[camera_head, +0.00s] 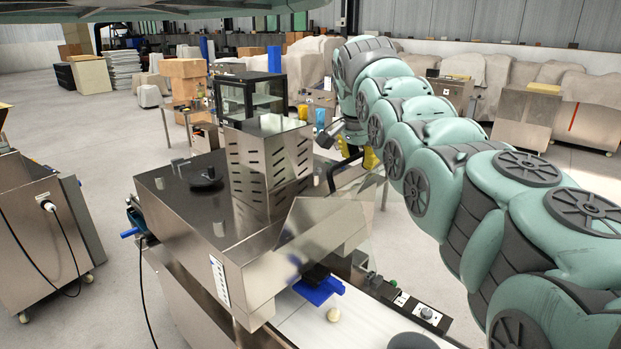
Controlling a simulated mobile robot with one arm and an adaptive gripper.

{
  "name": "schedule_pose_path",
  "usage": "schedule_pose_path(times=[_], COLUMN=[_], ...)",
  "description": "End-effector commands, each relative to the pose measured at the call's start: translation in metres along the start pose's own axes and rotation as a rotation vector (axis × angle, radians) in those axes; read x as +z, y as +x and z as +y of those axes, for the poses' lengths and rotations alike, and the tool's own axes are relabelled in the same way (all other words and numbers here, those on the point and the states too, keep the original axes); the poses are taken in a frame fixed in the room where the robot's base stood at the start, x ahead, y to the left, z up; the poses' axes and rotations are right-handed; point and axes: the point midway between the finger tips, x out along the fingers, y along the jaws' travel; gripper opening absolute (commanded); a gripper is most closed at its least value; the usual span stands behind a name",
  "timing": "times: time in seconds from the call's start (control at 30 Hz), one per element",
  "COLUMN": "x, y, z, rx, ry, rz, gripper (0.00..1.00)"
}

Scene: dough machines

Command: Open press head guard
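The dough machine (225,240) is a steel unit with a slotted metal box (265,170) on top. A see-through panel (335,225), which looks like the press head guard, slants down at its front over the belt. Its hinge side and exact angle are hard to make out. My green arm reaches from the lower right to above the machine's right side. My gripper (345,140) seems to be the small dark part below the arm's far end, right of the slotted box. The arm partly covers it, and its fingers and any contact with the guard cannot be made out.
A white belt (355,320) with a dough ball (333,314) and a blue part (318,290) lies in front of the panel. A control strip (400,299) runs along the belt's right. Another steel machine (45,230) stands left, with open floor between.

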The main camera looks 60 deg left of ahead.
Motion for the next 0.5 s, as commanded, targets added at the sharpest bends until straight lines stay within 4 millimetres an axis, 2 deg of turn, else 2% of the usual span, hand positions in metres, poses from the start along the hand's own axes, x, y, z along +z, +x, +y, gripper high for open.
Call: schedule_pose_path(times=[0.03, 0.17, 0.5], x=[0.0003, 0.0005, 0.0003], y=[0.0000, 0.0001, -0.0023], z=[-0.0002, -0.0002, -0.0001], rx=[0.000, 0.000, 0.000], ry=[0.000, -0.001, 0.000], rz=[-0.001, -0.002, -0.002], gripper=[0.28, 0.41, 0.41])
